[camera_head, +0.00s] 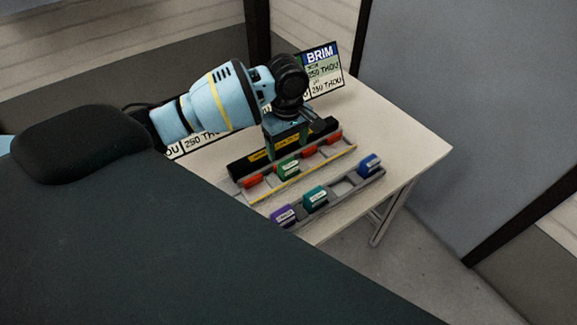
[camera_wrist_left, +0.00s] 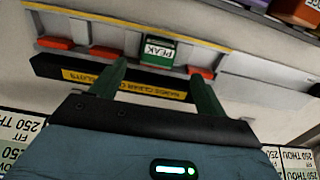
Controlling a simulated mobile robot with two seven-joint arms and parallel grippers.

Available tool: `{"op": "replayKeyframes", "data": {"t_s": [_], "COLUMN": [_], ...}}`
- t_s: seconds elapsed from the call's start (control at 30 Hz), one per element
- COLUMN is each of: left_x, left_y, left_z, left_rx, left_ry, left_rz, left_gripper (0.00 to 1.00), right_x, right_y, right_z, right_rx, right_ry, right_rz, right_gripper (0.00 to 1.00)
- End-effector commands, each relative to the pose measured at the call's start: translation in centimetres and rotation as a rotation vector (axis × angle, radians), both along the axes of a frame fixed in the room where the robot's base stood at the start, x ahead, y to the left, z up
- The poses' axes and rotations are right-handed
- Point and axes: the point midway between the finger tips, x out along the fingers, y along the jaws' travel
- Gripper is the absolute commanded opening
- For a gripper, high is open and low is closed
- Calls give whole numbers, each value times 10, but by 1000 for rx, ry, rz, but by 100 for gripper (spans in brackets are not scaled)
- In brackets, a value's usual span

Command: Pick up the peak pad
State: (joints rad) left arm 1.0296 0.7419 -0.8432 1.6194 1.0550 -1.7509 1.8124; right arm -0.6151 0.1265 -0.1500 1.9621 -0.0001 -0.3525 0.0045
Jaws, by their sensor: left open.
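The peak pad (camera_wrist_left: 157,50) is a green block with a white label reading PEAK, seated in a slot of the grey rail. It also shows in the head view as a green block (camera_head: 288,169) between red blocks. My left gripper (camera_head: 287,148) is above the black bar just behind the pad. In the left wrist view my left gripper (camera_wrist_left: 158,72) is open, with its two fingers apart to either side of the pad's line and the pad ahead of the tips, not held. My right gripper is not in view.
A black bar (camera_wrist_left: 125,80) with a yellow warning label lies along the rail. Red blocks (camera_head: 309,151) flank the pad. A front rack (camera_head: 343,187) holds purple (camera_head: 283,215), teal (camera_head: 315,199) and blue (camera_head: 370,164) blocks. The table's right side (camera_head: 400,140) is clear.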

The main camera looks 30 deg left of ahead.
Motion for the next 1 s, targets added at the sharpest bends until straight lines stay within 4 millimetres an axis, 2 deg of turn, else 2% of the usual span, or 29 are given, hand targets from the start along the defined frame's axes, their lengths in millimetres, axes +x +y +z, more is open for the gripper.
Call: {"op": "replayKeyframes", "data": {"t_s": [0.2,0.43,0.7,1.0], "left_x": [-1,0,1,2], "left_y": [1,0,-1,-1], "left_z": [-24,-31,-69,-75], "left_rx": [2,2,2,1], "left_ry": [5,4,5,1], "left_rz": [1,0,0,0], "left_gripper": [75,75,75,75], "right_x": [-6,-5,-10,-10], "right_y": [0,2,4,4], "right_z": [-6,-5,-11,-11], "right_rx": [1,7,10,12], "right_ry": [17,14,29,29], "right_rz": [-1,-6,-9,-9], "right_gripper": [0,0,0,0]}}
